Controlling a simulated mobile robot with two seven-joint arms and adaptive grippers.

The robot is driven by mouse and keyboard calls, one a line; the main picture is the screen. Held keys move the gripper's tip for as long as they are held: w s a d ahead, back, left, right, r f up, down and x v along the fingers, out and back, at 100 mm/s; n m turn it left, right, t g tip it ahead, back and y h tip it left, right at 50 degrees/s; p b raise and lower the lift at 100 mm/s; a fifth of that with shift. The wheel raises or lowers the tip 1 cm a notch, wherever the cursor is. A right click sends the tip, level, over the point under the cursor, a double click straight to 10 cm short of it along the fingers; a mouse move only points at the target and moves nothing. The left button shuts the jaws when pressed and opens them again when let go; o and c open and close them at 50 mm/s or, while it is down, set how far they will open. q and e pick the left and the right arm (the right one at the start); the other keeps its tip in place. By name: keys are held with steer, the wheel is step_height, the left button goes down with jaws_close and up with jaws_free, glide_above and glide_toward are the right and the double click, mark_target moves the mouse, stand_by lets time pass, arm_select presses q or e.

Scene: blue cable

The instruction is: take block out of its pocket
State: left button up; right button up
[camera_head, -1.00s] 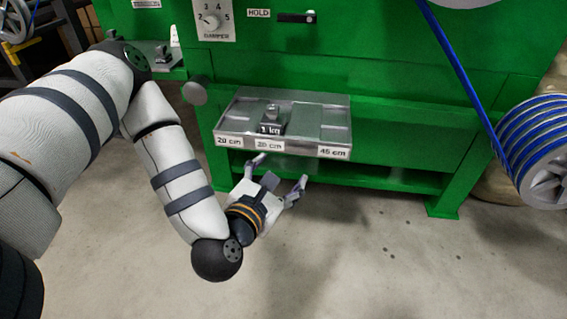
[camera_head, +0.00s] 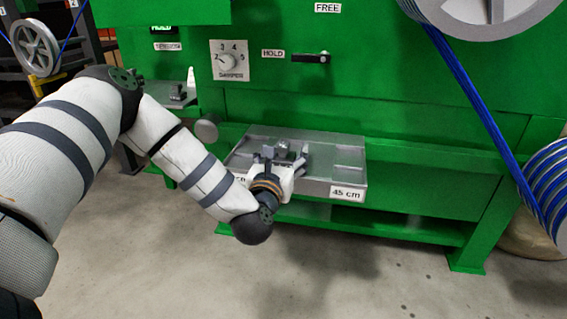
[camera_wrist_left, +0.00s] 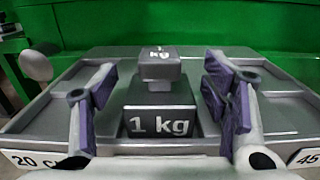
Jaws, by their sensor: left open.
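The block is a dark grey weight marked "1 kg" (camera_wrist_left: 160,122) with a knob on top. It sits in the middle pocket of a grey metal tray (camera_head: 349,178). In the head view only the block's upper part (camera_head: 283,146) shows behind my left gripper. My left gripper (camera_head: 282,156) is open at the tray's front. In the left wrist view its two purple-padded fingers (camera_wrist_left: 160,84) stand to the left and right of the block, with a visible gap on each side. My right gripper is not in view.
The tray has other pockets, empty on the right (camera_wrist_left: 287,110) and left. Its front labels include "45 cm" (camera_head: 347,192). A green machine (camera_head: 420,120) stands behind, with a round grey knob (camera_head: 205,130) left of the tray and a blue cable (camera_head: 470,95) at right.

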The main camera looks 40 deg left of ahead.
arm_select(q)
jaws_close()
steer(key=shift+r, duration=0.1)
